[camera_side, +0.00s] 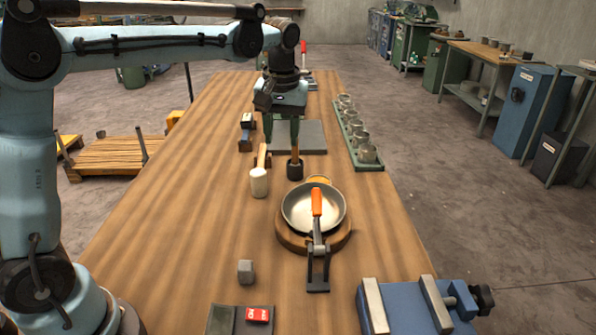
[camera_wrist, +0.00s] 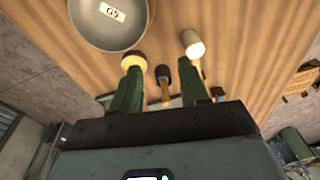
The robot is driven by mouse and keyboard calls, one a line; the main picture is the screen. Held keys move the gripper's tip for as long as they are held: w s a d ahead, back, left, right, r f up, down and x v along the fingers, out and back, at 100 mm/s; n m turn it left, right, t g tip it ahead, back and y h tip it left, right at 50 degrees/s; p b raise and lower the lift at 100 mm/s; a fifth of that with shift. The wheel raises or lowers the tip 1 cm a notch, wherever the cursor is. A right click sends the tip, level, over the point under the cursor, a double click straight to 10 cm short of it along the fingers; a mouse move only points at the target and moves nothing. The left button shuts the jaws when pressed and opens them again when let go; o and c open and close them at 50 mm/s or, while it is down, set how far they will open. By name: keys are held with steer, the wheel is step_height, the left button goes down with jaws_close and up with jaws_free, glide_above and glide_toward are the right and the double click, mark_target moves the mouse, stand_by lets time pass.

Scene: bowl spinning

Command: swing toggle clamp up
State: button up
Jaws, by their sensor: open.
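The toggle clamp (camera_side: 318,270) stands at the near edge of the round wooden base (camera_side: 287,240). Its orange handle (camera_side: 317,203) shows in front of the grey metal bowl (camera_side: 298,212), pointing away from the side camera; whether it is raised or lies over the bowl is hard to tell. The bowl sits on the base and also shows in the wrist view (camera_wrist: 100,37). The clamp is not visible in the wrist view. My gripper (camera_side: 281,138) is above the table behind the bowl, fingers down. Its green fingers (camera_wrist: 160,75) are apart with nothing held.
A white-headed mallet (camera_side: 259,183) and a black-headed mallet (camera_side: 295,170) lie below and near my gripper. A rack of metal cups (camera_side: 372,167) is at right. A blue vise (camera_side: 405,306) and a small grey block (camera_side: 245,271) are nearer. The left table is mostly clear.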

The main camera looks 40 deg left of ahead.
steer(key=a+m+t+h, duration=0.1)
steer(key=a, duration=0.6)
steer(key=shift+s+f, duration=0.2)
steer(key=shift+f, duration=0.1)
steer(key=s+d+m+t, duration=0.2)
steer(key=s+d, duration=0.3)
steer(key=s, duration=0.2)
steer(key=shift+s+d+r+m, duration=0.15)
steer(key=shift+d+r+m, duration=0.2)
steer(key=shift+d+m, duration=0.05)
steer(key=shift+o, duration=0.2)
steer(key=s+d+f+m+t, duration=0.3)
steer(key=s+d+f, duration=0.1)
steer(key=s, duration=0.4)
steer(key=shift+s+d+f+m, duration=0.2)
steer(key=shift+d+f+m, duration=0.15)
steer(key=shift+f, duration=0.15)
steer(key=n+g+y, duration=0.5)
steer(key=n+g, duration=0.1)
steer(key=n, duration=0.4)
glide_toward(318, 191)
steer(key=x, duration=1)
steer(key=shift+a+f, duration=0.2)
steer(key=shift+f, duration=0.15)
jaws_close()
